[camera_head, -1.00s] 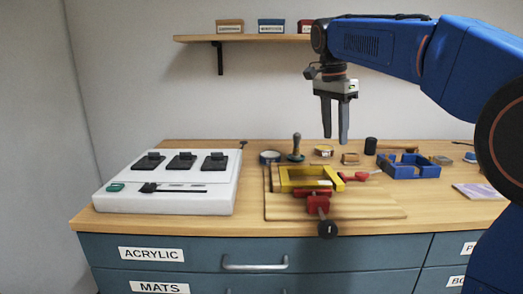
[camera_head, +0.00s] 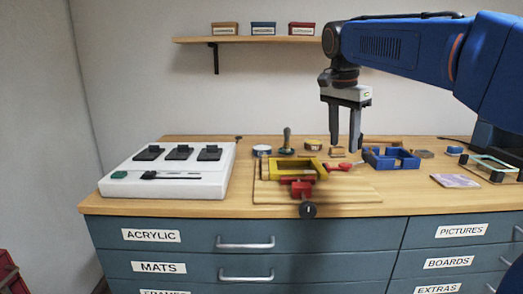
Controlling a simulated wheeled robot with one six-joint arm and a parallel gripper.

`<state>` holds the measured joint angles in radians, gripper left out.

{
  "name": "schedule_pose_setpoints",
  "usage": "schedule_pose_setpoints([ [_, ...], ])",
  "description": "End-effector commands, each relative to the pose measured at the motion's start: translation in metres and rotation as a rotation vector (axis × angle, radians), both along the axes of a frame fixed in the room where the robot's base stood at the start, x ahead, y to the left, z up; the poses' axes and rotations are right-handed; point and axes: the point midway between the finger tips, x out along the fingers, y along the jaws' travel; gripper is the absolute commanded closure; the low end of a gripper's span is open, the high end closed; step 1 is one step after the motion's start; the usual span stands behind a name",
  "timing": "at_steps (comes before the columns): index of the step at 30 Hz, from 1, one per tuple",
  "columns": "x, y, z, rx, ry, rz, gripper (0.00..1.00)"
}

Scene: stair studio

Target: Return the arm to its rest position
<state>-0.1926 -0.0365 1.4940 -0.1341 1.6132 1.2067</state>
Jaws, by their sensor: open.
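My gripper (camera_head: 345,142) hangs from my blue arm (camera_head: 400,52) in the upper right of the head view. Its two dark fingers point down with a gap between them, and nothing is held in it. It appears over the back right of the workbench (camera_head: 240,205), right of the yellow frame (camera_head: 295,169). The yellow frame sits on a wooden board (camera_head: 350,191) with a red clamp (camera_head: 301,187). The fingertips' exact height above the bench is hard to tell.
A white switch panel (camera_head: 165,190) stands at the bench's left. A blue frame (camera_head: 391,159) and a purple card (camera_head: 455,180) lie to the right. A dark-handled tool (camera_head: 287,139) stands behind the yellow frame. A wall shelf (camera_head: 230,39) holds small boxes.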

Motion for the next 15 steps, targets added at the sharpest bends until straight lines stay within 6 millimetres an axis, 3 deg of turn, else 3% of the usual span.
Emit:
schedule_pose_setpoints([
  [8,-0.042,-0.016,-0.019,0.006,-0.025,0.139,0.58],
  [15,-0.104,-0.036,-0.057,0.002,-0.067,0.349,0.58],
])
